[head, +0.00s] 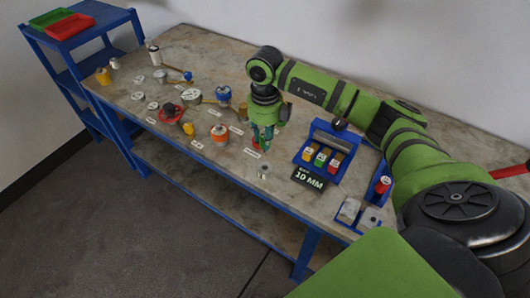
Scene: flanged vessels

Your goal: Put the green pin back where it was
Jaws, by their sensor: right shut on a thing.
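My right gripper (262,143) points down over the front middle of the bench, its arm coming in from the right. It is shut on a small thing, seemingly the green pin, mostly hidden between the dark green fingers. A bit of red shows right under the fingertips, beside a small white label (252,153); I cannot tell whether they touch it. Flanged vessels stand to the left, among them an orange and white one (219,134) and a blue and orange one (224,96). My left gripper is not in view.
A blue rack (325,150) with red, green and yellow bins stands right of the gripper, a black "10 MM" sign (309,178) before it. A small metal cylinder (264,170) stands near the front edge. A blue shelf (85,22) with green and red trays is at far left.

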